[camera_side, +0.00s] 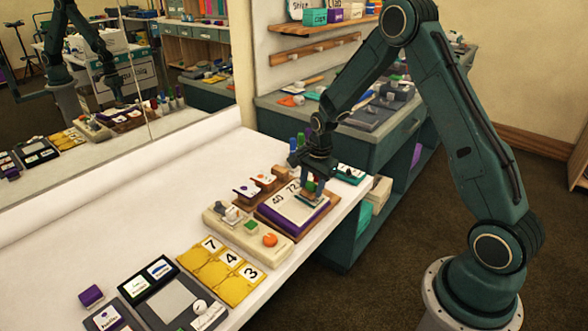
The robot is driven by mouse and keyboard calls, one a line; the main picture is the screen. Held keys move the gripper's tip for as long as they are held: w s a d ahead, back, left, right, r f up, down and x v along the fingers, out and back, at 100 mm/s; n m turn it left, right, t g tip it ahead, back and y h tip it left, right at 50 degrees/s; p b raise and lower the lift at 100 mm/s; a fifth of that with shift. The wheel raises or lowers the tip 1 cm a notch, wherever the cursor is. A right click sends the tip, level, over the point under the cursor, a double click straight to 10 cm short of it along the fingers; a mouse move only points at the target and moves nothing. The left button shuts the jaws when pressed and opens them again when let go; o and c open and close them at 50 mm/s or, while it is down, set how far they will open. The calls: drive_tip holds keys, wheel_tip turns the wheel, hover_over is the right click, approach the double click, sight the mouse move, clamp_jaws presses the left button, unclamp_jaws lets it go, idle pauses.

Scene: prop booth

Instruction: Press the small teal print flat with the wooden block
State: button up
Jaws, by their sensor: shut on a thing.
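My gripper (314,188) reaches down over the wooden board at the table's right end. It is shut on a small block (311,187), most of which the fingers hide. I take it for the wooden block. The block is just over or on a small bluish-teal patch (309,200), which may be the teal print; contact cannot be told. Under it is a pale sheet (288,207) marked 40 and 72, on a purple-edged pad (280,219) set on the wooden board (297,236). A teal card (351,173) lies behind my gripper to the right.
A cream tray (226,226) with small pieces and yellow number cards (222,268) stand left of the board. The white table's left middle (130,215) is clear.

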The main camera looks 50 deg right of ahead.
drive_tip(key=shift+f, duration=0.55)
idle(1.1)
drive_tip(key=shift+r, duration=0.1)
drive_tip(key=shift+s+r, duration=0.2)
drive_tip(key=shift+r, duration=1.3)
drive_tip(key=shift+s+r, duration=0.15)
drive_tip(key=shift+r, duration=1.3)
drive_tip(key=shift+a+f+n, duration=0.15)
drive_tip(key=shift+a+n, duration=0.5)
drive_tip(key=shift+n, duration=0.05)
drive_tip(key=s+a+n, duration=0.1)
drive_tip(key=a+n, duration=0.2)
drive_tip(key=n, duration=0.1)
drive_tip(key=s+a+f+n+g+y, duration=0.1)
drive_tip(key=a+n, duration=0.3)
drive_tip(key=n, duration=0.1)
drive_tip(key=s+a+f+n, duration=0.1)
drive_tip(key=a+n, duration=0.2)
drive_tip(key=n, duration=0.1)
drive_tip(key=shift+a+n, duration=0.2)
drive_tip(key=shift+n, duration=0.2)
drive_tip(key=shift+s+a+f+n+g+y, duration=0.1)
drive_tip(key=shift+s+a+n+g+y, duration=0.1)
drive_tip(key=shift+a+n, duration=0.4)
drive_tip(key=shift+s+a+f+n+g+y, duration=0.1)
drive_tip(key=shift+s+a+n, duration=0.2)
drive_tip(key=shift+n, duration=0.5)
drive_tip(key=shift+w, duration=0.15)
